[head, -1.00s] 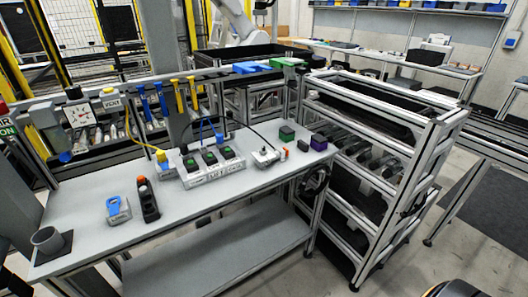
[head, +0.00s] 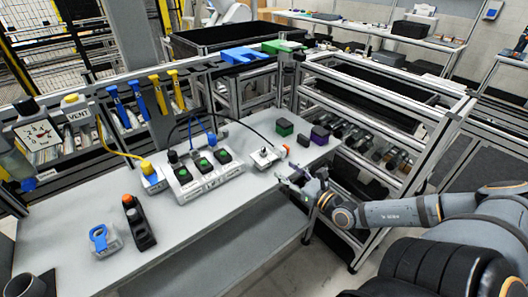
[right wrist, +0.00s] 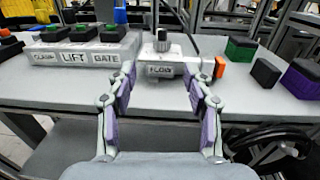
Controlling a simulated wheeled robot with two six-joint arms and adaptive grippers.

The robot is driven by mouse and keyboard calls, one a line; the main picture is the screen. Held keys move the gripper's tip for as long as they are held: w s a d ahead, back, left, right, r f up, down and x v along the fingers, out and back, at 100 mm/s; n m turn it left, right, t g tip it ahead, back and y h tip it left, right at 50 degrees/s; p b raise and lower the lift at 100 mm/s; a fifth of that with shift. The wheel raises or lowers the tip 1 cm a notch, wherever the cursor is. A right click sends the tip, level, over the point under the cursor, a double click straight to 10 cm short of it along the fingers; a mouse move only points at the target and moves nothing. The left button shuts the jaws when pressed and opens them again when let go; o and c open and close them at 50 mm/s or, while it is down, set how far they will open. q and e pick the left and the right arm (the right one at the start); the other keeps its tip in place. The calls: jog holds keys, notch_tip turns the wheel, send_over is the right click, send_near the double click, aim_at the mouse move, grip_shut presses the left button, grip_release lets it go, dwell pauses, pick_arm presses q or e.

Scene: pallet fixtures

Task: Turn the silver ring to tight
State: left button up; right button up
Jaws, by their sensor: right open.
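A small light box with a label that seems to read FLOW (right wrist: 160,70) stands near the table's front edge. It carries an upright silver knob or ring with a dark top (right wrist: 161,42) and an orange piece at its right side. In the head view the same box (head: 265,158) is at the right part of the table, its ring too small to make out. My right gripper (head: 287,181) is open and empty, in front of the box near the table edge. In the right wrist view its fingers (right wrist: 158,78) spread on either side of the box's front, apart from the ring. My left gripper is out of view.
Left of the box is a panel labelled CLAMP, LIFT, GATE (head: 207,178) with green-topped switches. Green (head: 283,127) and purple (head: 319,135) blocks and black blocks stand to its right. A cable arches over the panel. The shelf rack (head: 380,110) stands right of the table.

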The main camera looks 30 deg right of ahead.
aim_at(266, 154)
jog(key=w+b, duration=0.2)
jog(key=b, duration=0.1)
jog(key=w+b, duration=0.2)
jog(key=w, duration=0.1)
jog(key=w+f+b, duration=0.1)
jog(key=w+b, duration=0.1)
jog(key=b, duration=0.1)
jog(key=shift+w+a+b, duration=0.2)
jog(key=shift+a+b, duration=0.1)
jog(key=shift+b, duration=0.05)
jog(key=shift+w+d+r+p, duration=0.15)
jog(key=shift+w+r+p, duration=0.25)
jog(key=shift+r, duration=0.15)
jog(key=shift+w+d, duration=0.15)
jog(key=shift+w, duration=0.3)
jog(key=shift+w+a+p, duration=0.3)
jog(key=shift+w+a, duration=0.25)
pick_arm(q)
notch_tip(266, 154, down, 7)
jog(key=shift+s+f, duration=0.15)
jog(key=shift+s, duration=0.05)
